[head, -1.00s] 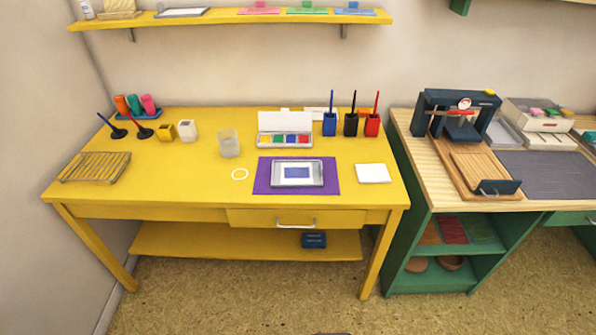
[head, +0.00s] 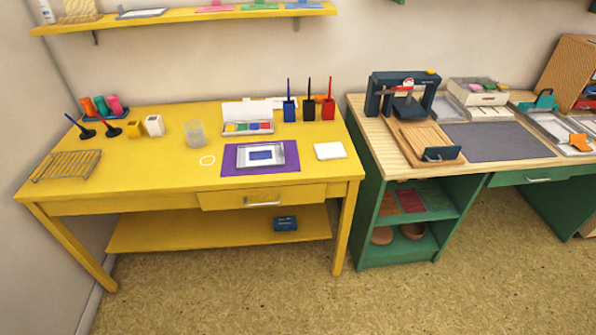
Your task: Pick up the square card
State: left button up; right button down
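A white, roughly square card or thin stack of cards (head: 330,150) lies flat on the yellow table (head: 160,185), near its right front corner. To its left, a purple mat (head: 231,163) holds a grey-framed tray (head: 291,155). A white piece with a blue rectangle (head: 260,155) lies inside the tray. I cannot tell for sure which of these is the square card. Neither gripper is in view, and nothing touches these things.
Behind the mat are an open paint box (head: 247,127) and blue, black and red pots with sticks. A clear cup (head: 195,134) stands left. A green cabinet (head: 370,205) with a wooden top stands right of the table. The floor in front (head: 300,295) is clear.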

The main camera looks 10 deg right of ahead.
aim_at(260, 152)
jog(key=z, duration=0.3)
jog(key=k, duration=0.75)
jog(key=z, duration=1.3)
jog(key=i, duration=2.15)
jog(key=u, duration=0.75)
